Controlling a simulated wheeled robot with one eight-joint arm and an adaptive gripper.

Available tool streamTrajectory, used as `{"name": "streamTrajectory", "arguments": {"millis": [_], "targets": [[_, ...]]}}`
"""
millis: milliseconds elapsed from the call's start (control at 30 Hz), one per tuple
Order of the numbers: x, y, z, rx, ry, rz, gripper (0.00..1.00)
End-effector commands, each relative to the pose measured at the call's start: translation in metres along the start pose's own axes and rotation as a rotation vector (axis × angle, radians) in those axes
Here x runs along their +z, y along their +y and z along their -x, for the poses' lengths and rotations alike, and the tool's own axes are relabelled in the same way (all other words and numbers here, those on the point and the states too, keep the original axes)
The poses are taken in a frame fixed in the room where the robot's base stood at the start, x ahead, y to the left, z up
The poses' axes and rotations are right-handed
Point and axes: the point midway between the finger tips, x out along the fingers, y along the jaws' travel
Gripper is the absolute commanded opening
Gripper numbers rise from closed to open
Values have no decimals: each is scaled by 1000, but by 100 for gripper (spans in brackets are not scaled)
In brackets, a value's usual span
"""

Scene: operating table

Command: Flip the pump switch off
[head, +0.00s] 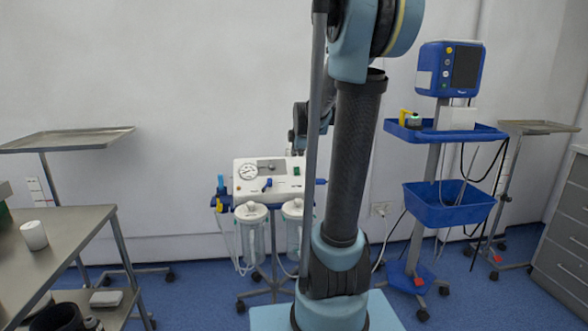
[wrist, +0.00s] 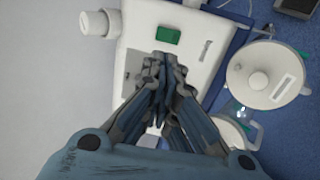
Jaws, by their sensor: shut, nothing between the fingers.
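The pump is a white suction unit (head: 248,184) on a wheeled stand by the back wall, with a round gauge and a blue knob on its front. Its green rocker switch (head: 297,171) shows at the panel's right in the head view. The green switch (wrist: 168,35) is also clear in the wrist view, just beyond my fingertips. My gripper (wrist: 163,66) is shut and empty over the white panel, its tips pointing towards the switch. A small gap shows in the picture between tips and switch; I cannot tell the depth. My arm partly hides the unit in the head view.
Two clear canisters with white lids (head: 251,211) hang below the unit. A blue monitor (head: 449,69) on a wheeled stand with blue trays (head: 449,205) stands right. A steel table (head: 60,232) with a white cup (head: 34,236) is left. Some blue floor is bare between them.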

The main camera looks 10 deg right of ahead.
Motion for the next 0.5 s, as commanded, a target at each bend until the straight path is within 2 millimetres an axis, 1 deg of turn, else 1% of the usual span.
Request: {"name": "streamTrajectory", "arguments": {"millis": [100,500], "targets": [[0,0,-14,0,0,0,0],[0,0,-58,0,0,0,0]]}}
